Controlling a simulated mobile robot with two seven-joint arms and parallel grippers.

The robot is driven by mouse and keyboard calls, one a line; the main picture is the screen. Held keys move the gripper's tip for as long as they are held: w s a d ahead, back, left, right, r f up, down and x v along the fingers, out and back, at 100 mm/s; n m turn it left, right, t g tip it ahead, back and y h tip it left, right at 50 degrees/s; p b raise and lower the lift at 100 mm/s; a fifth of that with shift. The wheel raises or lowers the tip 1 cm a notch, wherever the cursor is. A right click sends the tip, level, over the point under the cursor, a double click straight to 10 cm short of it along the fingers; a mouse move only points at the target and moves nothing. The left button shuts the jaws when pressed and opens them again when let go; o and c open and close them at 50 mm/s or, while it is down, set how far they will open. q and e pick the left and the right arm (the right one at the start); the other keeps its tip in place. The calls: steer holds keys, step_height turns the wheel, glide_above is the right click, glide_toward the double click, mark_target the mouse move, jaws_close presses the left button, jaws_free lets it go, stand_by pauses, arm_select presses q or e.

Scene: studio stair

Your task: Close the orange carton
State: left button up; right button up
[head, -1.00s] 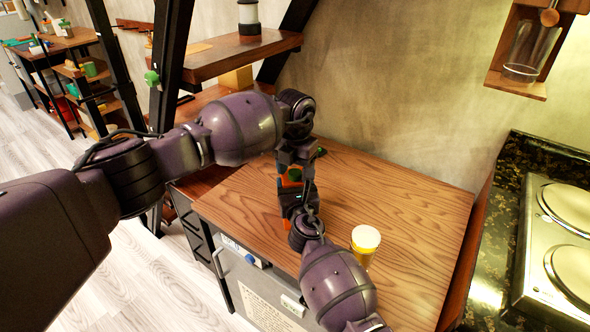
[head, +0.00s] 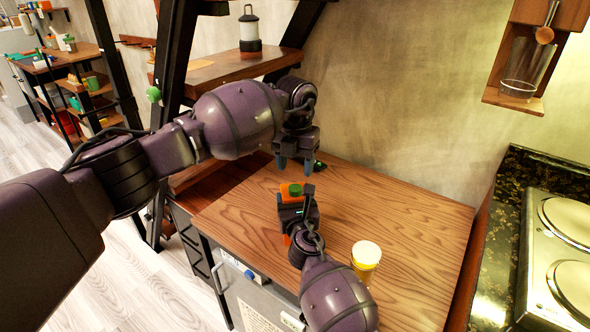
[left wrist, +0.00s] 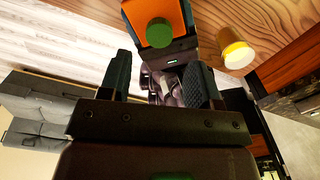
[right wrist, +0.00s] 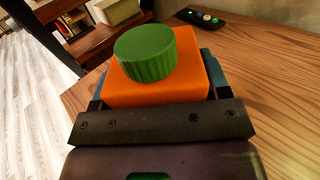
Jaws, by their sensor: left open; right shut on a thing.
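The orange carton (head: 286,191) stands on the wooden table, mostly hidden by my right gripper in the head view. The green cap (head: 295,189) sits on its top; in the right wrist view the cap (right wrist: 146,53) looks seated on the orange top (right wrist: 160,88), slightly off toward one side. My right gripper (head: 297,207) is shut around the carton. My left gripper (head: 295,166) is open and empty, above and behind the carton in the head view. The left wrist view shows the cap (left wrist: 159,33) beyond the left fingers, with nothing between them.
A yellow cup with a pale top (head: 366,256) stands on the table (head: 410,220) right of the carton. A dark remote-like object (right wrist: 203,17) lies at the back. A stove (head: 560,240) is to the right. The table's right half is mostly clear.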

mark_target(295, 187)
arm_select(q)
steer(key=shift+r+n, duration=0.8)
steer(key=shift+r, duration=0.05)
steer(key=shift+f, duration=0.1)
steer(key=shift+f, duration=3.95)
steer(key=c, duration=0.9)
steer(key=shift+m, duration=0.9)
steer(key=shift+c, duration=0.2)
steer(key=o, duration=1.1)
